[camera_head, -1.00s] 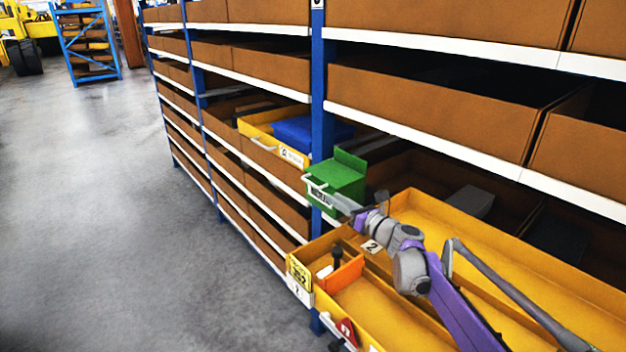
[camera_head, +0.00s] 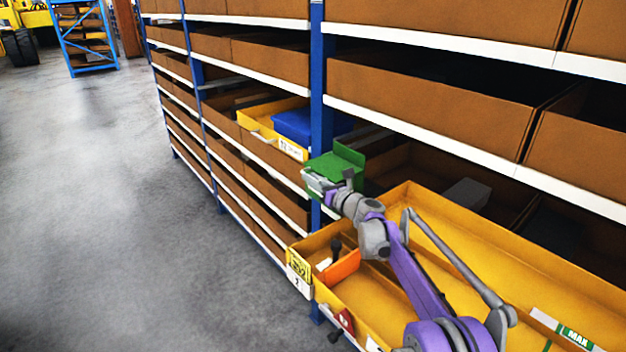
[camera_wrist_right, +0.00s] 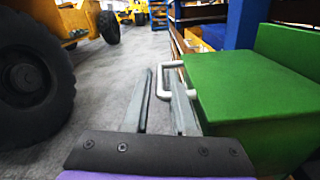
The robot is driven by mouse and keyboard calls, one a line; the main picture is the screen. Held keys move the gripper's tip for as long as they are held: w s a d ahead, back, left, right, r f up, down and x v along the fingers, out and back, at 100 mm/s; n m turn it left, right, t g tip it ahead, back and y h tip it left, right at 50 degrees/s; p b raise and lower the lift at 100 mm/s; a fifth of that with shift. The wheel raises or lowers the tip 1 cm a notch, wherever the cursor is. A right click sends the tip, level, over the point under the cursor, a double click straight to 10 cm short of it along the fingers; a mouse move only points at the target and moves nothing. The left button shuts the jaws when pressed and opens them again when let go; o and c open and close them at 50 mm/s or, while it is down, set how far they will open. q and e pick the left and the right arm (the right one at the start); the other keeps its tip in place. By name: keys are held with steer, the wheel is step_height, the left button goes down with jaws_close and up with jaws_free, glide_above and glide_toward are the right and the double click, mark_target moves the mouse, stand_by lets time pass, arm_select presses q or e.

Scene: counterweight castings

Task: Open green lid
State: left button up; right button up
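The green box (camera_head: 326,170) stands at the shelf edge by the blue post. It has a flat top and an upright green plate at its back; I cannot tell which part is the lid. A pale handle (camera_wrist_right: 163,66) sticks out of its front in the right wrist view. My right gripper (camera_wrist_right: 159,76) is open, its two fingers apart, with the handle's outer bar between them and one finger inside the loop. I cannot tell whether they touch. In the head view my right gripper (camera_head: 320,184) partly covers the box front. My left gripper is out of view.
A yellow bin (camera_head: 410,200) with an orange divider lies under my right arm. Another yellow bin (camera_head: 262,125) with a blue block (camera_head: 300,126) is behind the post. Brown bins fill the shelves. The grey floor (camera_head: 110,200) on the left is clear.

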jaws_close()
stand_by(1.3)
